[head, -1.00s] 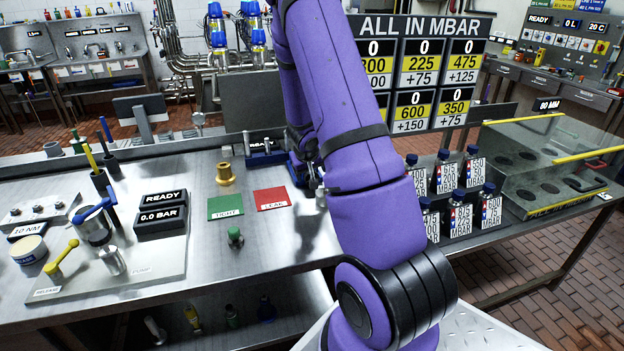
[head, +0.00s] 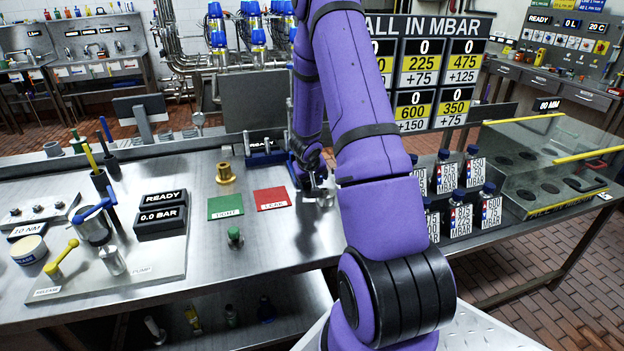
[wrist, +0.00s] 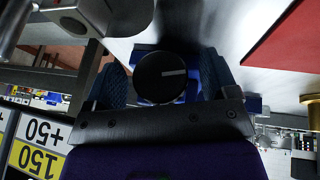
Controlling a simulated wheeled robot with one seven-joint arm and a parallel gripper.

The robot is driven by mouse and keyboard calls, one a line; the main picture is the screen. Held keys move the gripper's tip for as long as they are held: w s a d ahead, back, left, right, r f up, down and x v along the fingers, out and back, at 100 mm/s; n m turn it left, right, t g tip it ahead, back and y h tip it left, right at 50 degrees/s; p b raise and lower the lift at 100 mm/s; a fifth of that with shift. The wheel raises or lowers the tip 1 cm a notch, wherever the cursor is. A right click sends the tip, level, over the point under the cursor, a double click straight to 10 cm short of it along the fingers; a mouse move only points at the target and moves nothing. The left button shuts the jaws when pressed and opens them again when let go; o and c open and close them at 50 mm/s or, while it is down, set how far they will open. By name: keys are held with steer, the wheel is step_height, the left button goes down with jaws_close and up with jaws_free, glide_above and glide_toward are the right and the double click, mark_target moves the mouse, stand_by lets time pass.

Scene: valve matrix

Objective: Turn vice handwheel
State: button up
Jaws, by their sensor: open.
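In the wrist view, a round black handwheel (wrist: 161,78) with a white line across its face sits over blue parts of what looks like the vice (wrist: 145,50). My gripper (wrist: 161,72) is open, with a blue padded finger on each side of the handwheel. I cannot tell whether either finger touches it. In the head view, my gripper (head: 310,172) is low over the bench behind the red mat, partly hidden by my purple arm. The handwheel cannot be made out there.
A red mat (head: 271,198) and a green mat (head: 225,206) lie left of my gripper, with a brass fitting (head: 225,173) behind them. Labelled bottles (head: 462,200) and a pressure board (head: 427,65) are on the right.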

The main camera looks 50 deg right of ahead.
steer(key=c, duration=0.9)
steer(key=shift+c, duration=0.2)
steer(key=shift+d+y, duration=0.1)
steer(key=shift+y, duration=0.4)
steer(key=shift+s+d+m+t+y, duration=0.15)
steer(key=shift+m+t+y, duration=0.25)
steer(key=shift+t+y, duration=0.5)
steer(key=shift+m+t+y, duration=0.3)
steer(key=shift+t+y, duration=0.6)
steer(key=shift+y, duration=0.8)
steer(key=o, duration=0.9)
steer(key=shift+o, duration=0.2)
